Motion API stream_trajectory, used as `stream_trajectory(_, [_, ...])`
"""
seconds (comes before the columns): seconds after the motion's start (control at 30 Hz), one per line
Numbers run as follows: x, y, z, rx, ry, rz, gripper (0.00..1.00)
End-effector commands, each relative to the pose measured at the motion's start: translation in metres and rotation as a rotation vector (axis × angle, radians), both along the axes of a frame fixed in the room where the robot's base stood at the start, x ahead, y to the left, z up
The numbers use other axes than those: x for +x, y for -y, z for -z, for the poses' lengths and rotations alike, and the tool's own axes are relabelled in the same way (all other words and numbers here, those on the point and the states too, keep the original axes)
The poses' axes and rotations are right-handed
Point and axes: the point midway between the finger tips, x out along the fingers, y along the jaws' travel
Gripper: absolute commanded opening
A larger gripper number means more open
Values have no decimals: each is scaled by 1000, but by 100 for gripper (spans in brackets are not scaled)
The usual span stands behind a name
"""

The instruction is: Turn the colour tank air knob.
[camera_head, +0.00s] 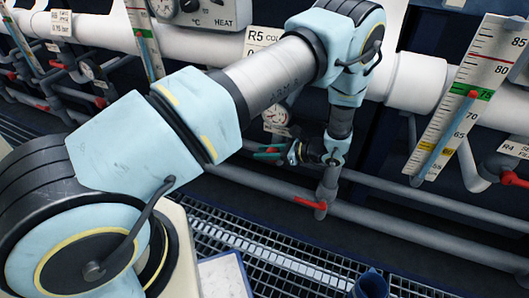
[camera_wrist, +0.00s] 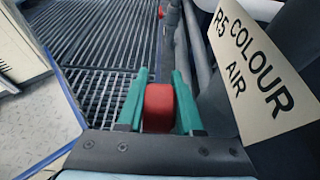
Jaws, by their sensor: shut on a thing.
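The colour tank air knob (camera_wrist: 158,108) is a red, rounded block in the middle of the wrist view. My gripper (camera_wrist: 160,84) has its two teal fingers on either side of the knob and is shut on it. A pale label (camera_wrist: 262,68) reading "R5 COLOUR AIR" stands just right of the knob. In the head view my gripper (camera_head: 268,153) is by the pipework below the R5 sign (camera_head: 262,38). There the knob is mostly hidden and too small to make out.
A red lever valve (camera_head: 310,204) is on the lower pipe, near my gripper. A round gauge (camera_head: 274,115) is just above. A tall thermometer scale (camera_head: 470,95) stands at the right. A blue container (camera_head: 370,284) is at the bottom. Grating (camera_head: 270,250) covers the floor.

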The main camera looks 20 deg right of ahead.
Motion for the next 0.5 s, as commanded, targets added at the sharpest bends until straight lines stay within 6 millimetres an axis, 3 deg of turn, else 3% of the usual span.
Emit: stream_trajectory(0.5, [-2,3,-3,206,194,5,0])
